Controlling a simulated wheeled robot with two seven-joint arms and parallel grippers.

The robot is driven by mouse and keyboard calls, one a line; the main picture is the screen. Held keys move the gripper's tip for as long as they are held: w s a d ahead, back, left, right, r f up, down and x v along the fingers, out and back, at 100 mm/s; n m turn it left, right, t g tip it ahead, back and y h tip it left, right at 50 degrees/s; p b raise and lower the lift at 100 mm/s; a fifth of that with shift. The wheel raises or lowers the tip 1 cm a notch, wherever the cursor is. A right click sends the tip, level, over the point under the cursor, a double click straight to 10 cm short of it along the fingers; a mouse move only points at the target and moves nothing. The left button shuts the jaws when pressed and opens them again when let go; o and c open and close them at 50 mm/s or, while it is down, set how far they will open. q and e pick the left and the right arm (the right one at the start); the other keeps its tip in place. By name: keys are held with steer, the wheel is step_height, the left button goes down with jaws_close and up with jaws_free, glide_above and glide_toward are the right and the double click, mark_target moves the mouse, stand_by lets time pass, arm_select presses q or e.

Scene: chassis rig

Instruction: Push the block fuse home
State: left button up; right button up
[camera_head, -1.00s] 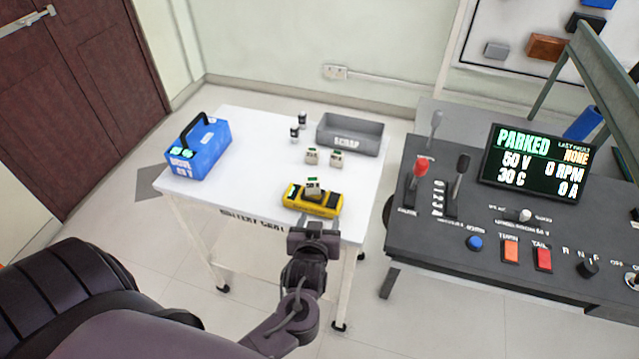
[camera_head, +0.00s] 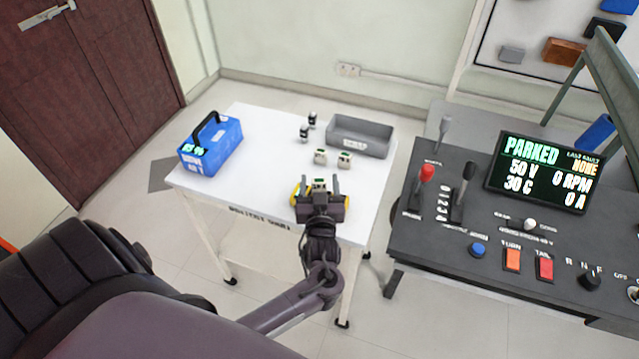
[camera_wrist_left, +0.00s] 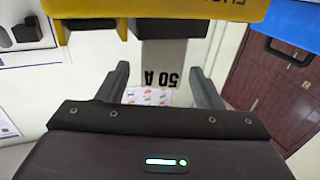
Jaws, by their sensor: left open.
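The grey block fuse (camera_head: 319,182), marked 50 A, stands at the yellow fuse holder (camera_head: 295,193) near the cart's front edge. My left gripper (camera_head: 321,188) is at the holder and hides most of it in the head view. In the left wrist view the picture is upside down; the fuse (camera_wrist_left: 164,62) stands out from the yellow holder (camera_wrist_left: 160,10). My left gripper's fingers (camera_wrist_left: 158,75) are open on both sides of the fuse, with a visible gap at each side. How deep the fuse sits is hidden. My right gripper is not in view.
On the white cart (camera_head: 265,150) are a blue battery box (camera_head: 212,150), two loose light blocks (camera_head: 331,159), two small dark cylinders (camera_head: 307,127) and a grey scrap bin (camera_head: 358,137). The control console (camera_head: 470,225) stands to the right. The cart's middle left is clear.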

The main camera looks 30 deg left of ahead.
arm_select(q)
steer(key=shift+w+a, duration=0.25)
steer(key=shift+w, duration=0.05)
steer(key=shift+c, duration=0.3)
steer(key=c, duration=1)
